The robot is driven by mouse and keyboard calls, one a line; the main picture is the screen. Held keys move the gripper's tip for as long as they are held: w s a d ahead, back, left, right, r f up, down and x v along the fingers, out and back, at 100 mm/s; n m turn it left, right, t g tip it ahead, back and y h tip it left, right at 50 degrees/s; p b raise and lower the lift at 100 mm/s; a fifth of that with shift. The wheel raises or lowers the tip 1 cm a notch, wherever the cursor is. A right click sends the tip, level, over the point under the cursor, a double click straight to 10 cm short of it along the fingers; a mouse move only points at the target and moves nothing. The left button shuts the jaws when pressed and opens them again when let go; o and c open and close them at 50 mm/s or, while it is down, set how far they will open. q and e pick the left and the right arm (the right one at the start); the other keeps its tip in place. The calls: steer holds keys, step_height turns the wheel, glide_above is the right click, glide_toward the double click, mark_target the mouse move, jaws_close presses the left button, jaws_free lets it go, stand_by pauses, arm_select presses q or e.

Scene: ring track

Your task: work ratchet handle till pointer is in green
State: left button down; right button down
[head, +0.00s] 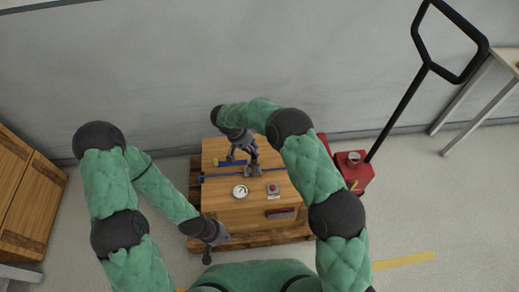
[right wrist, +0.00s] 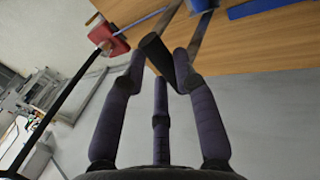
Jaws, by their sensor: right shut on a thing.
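My right gripper (head: 252,168) is over the top of the wooden box (head: 225,212). In the right wrist view it (right wrist: 160,66) is shut on the dark grip of the ratchet handle (right wrist: 155,50). The handle's grey metal runs on towards a blue part at the top edge. In the head view the gripper largely hides the handle. A round white gauge (head: 240,191) faces up near the box's front edge; its pointer is too small to read against the green. My left gripper (head: 217,248) is empty, its fingers apart, beside the box's front left corner.
A grey unit with a red button (head: 273,189) sits right of the gauge. A blue bar (head: 215,177) crosses the box top. A red jack with a black handle (head: 354,172) stands at the right, a wooden crate (head: 30,205) at the far left. The wall is behind.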

steer(key=shift+s+a+f, duration=0.2)
steer(key=shift+a+f, duration=0.05)
steer(key=shift+f, duration=0.2)
steer(key=shift+s+a+f, duration=0.2)
steer(key=shift+f, duration=0.25)
steer(key=c, duration=0.9)
jaws_free()
steer(key=shift+f, duration=0.1)
steer(key=shift+c, duration=0.2)
steer(key=shift+w+d, duration=0.1)
steer(key=shift+w, duration=0.05)
steer(key=shift+w+r, duration=0.2)
steer(key=shift+r, duration=0.15)
steer(key=v, duration=1.2)
